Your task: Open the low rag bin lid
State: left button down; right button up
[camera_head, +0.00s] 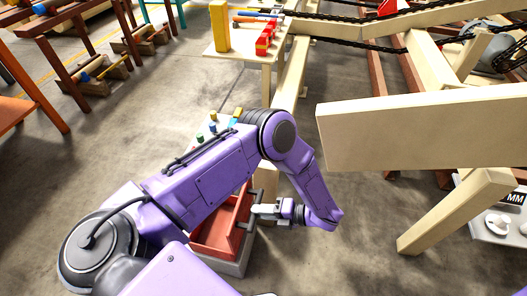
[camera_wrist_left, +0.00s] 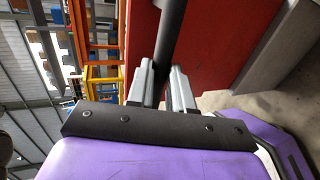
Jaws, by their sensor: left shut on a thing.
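The low red rag bin (camera_head: 213,238) stands on the floor at the lower middle of the head view, with a grey base. My left arm hides part of it, and I cannot tell how far its lid is open. My left gripper (camera_head: 256,210) is at the bin's right upper side. In the left wrist view, a dark handle bar (camera_wrist_left: 171,30) runs between the two fingers of my left gripper (camera_wrist_left: 162,82), which is shut on it. A red panel (camera_wrist_left: 225,45) lies just behind the bar. My right gripper is not in view.
A pale beam (camera_head: 420,133) of the veneer line stands to the right of my left arm. A small table (camera_head: 226,43) with yellow and red blocks is at the back. A grey platform (camera_head: 488,222) with small items is at the right edge.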

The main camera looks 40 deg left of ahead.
pick_arm(q)
jog(key=c, duration=1.2)
grip_release()
jog(key=shift+s+f, duration=0.2)
jog(key=shift+f, duration=0.05)
jog(key=shift+c, duration=0.2)
jog(key=shift+o, duration=1.1)
jog(key=shift+w+a, duration=0.1)
jog(key=shift+r, duration=0.1)
jog(key=v, duration=1)
jog(key=shift+d, duration=0.35)
jog(key=shift+w+r, duration=0.1)
